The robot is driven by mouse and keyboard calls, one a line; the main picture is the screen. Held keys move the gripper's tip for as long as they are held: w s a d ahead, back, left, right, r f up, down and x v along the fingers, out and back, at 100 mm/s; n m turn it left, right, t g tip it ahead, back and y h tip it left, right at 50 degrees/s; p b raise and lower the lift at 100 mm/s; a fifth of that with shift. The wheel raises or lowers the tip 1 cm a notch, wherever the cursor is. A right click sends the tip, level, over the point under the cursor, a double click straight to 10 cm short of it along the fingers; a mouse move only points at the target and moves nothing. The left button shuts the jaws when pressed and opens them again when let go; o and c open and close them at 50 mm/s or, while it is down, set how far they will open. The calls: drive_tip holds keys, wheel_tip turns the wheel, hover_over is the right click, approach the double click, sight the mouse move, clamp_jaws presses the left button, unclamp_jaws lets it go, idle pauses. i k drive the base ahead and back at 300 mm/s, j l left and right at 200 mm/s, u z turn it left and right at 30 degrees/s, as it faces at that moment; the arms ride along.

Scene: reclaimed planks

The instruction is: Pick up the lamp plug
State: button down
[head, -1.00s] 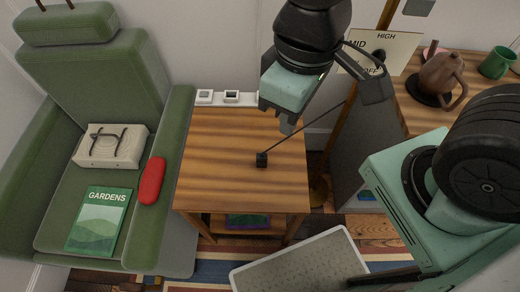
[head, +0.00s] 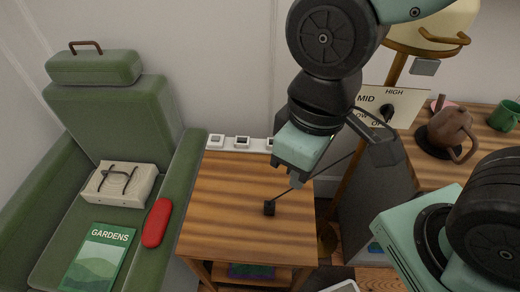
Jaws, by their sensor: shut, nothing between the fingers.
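The lamp plug (head: 269,208) is a small black block on the striped wooden side table (head: 215,232). A thin dark cord runs from it up and to the right, passing behind my gripper. My gripper (head: 296,182) is shut and empty. It points down just above and to the right of the plug, and appears apart from it. The lamp (head: 400,65), with a cream shade and a wooden stand, rises behind the table at the right.
A white socket strip (head: 228,142) lies along the table's back edge. A green armchair (head: 130,110) at left holds a book (head: 98,258), a red case (head: 157,222) and a cream box (head: 120,183). A dial panel (head: 393,103), teapot (head: 452,130) and green mug (head: 504,115) are at right.

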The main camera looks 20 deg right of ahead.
sight(269, 208)
drive_tip(key=k+j+z, duration=0.1)
drive_tip(key=j+z, duration=0.25)
drive_tip(key=k+j+z, duration=0.1)
drive_tip(key=z, duration=0.25)
